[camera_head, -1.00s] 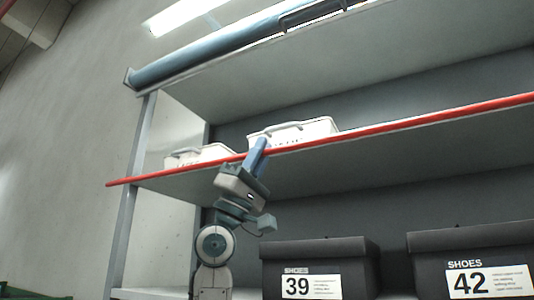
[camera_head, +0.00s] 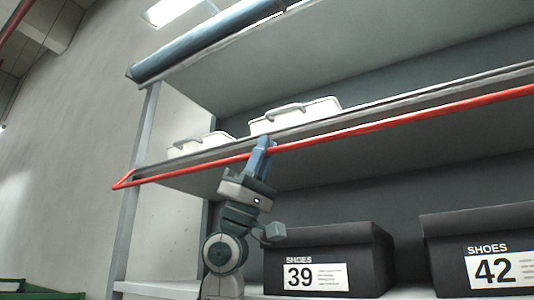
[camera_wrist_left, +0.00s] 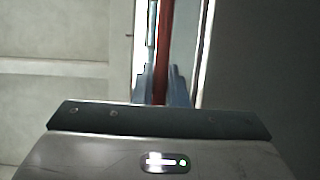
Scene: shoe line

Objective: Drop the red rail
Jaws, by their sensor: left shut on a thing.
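The red rail (camera_head: 390,119) is a long thin bar along the front of the middle shelf in the head view. It now hangs a little below and in front of the shelf's grey edge, with a short bent end at the left post. My left gripper (camera_head: 261,148) points up at the rail and is shut on it. In the left wrist view the red rail (camera_wrist_left: 165,50) runs between the blue fingers (camera_wrist_left: 161,85). My right gripper is not in view.
Two white baskets (camera_head: 296,114) (camera_head: 201,143) stand on the middle shelf (camera_head: 460,80). Black shoe boxes marked 39 (camera_head: 330,245) and 42 (camera_head: 480,235) stand on the shelf below. A grey post (camera_head: 138,170) is at the left.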

